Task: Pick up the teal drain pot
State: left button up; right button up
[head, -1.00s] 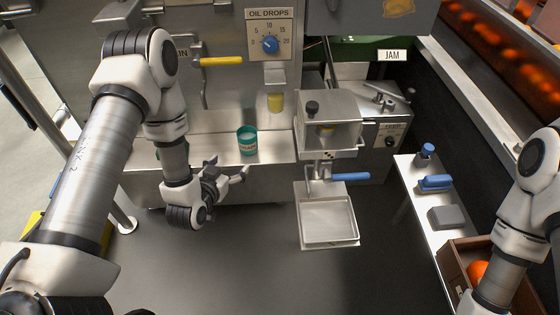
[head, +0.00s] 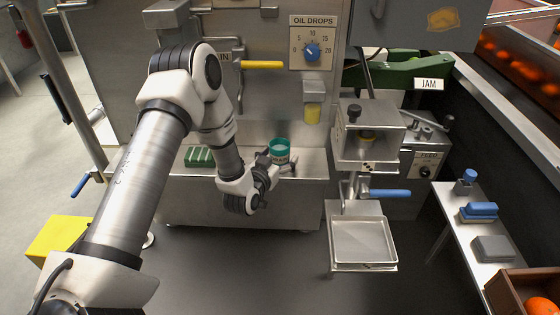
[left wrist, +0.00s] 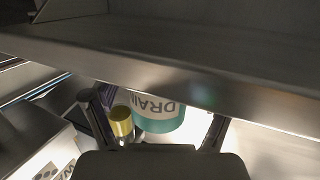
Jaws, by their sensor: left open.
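The teal drain pot (head: 280,146) stands upright on the steel ledge (head: 315,165) below the yellow-tipped nozzle. My left gripper (head: 280,162) is open at the near side of the pot, with its fingers pointing at it. In the left wrist view the pot (left wrist: 160,113) shows its white DRAIN label, upside down, between the two spread fingers of my left gripper (left wrist: 155,112). I cannot tell whether either finger touches it. A blurred steel edge (left wrist: 180,70) hides part of the pot there. My right gripper is out of view.
A green ridged block (head: 200,156) lies on the ledge to the left. The oil drops dial (head: 312,52) and yellow nozzle (head: 312,114) are above the pot. A press with a blue handle (head: 390,193) and a square tray (head: 362,240) stand to the right.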

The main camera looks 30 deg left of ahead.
aim_at(280, 145)
pick_arm(q)
jog(key=shift+w, duration=0.25)
jog(key=c, duration=1.4)
jog(key=shift+r, duration=0.25)
notch_tip(280, 145, up, 3)
jog(key=shift+r+p, duration=0.1)
jog(key=shift+p, duration=1.05)
jog(key=s+d, duration=0.3)
jog(key=s, duration=0.1)
jog(key=s+d+r+p, duration=0.1)
jog(key=s+d, duration=0.3)
jog(key=s+d+p, duration=0.1)
jog(key=s+d, duration=0.2)
jog(key=s, duration=0.1)
jog(key=shift+d+r, duration=0.15)
jog(key=shift+d, duration=0.2)
